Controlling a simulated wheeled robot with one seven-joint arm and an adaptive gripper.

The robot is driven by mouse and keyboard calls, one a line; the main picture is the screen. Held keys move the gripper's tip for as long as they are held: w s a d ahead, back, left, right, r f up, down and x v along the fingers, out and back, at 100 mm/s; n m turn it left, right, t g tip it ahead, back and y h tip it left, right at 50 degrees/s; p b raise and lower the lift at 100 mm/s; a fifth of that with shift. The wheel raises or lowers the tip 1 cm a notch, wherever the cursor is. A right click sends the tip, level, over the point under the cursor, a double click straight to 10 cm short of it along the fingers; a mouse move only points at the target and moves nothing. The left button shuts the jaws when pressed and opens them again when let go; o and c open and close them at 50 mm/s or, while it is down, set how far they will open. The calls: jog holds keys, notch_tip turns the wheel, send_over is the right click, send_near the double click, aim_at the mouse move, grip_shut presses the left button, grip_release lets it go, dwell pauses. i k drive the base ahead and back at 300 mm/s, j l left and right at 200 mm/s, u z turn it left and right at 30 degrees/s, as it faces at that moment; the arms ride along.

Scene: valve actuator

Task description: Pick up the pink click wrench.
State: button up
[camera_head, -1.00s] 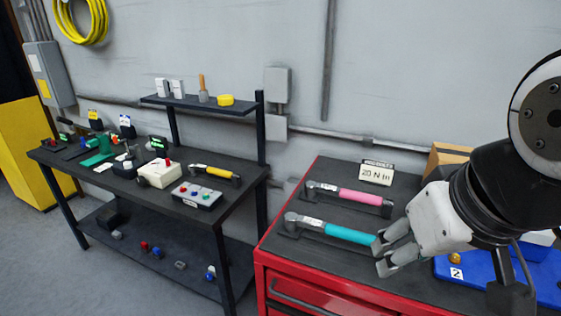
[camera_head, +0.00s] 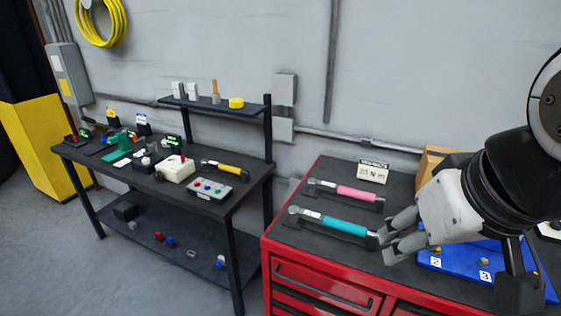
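The pink click wrench (camera_head: 356,193) lies on the dark top of the red tool cabinet, its silver head to the left and its black grip end to the right. A teal click wrench (camera_head: 344,226) lies in front of it, roughly parallel. My gripper (camera_head: 386,242) is at the right end of the teal wrench, nearer to me than the pink one. Its two grey fingers point left with a gap between them, and nothing shows in the gap. I cannot tell whether it touches the teal wrench.
A sign (camera_head: 372,172) stands behind the pink wrench. A blue tray (camera_head: 455,262) with numbered labels lies to the right, under my arm, and a cardboard box (camera_head: 430,161) stands behind. A dark workbench (camera_head: 235,190) with a yellow-handled wrench (camera_head: 225,167) and several devices stands left.

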aim_at(313, 184)
jog(key=z, duration=1.65)
jog(key=k+l+u, duration=0.35)
jog(key=u, duration=1.1)
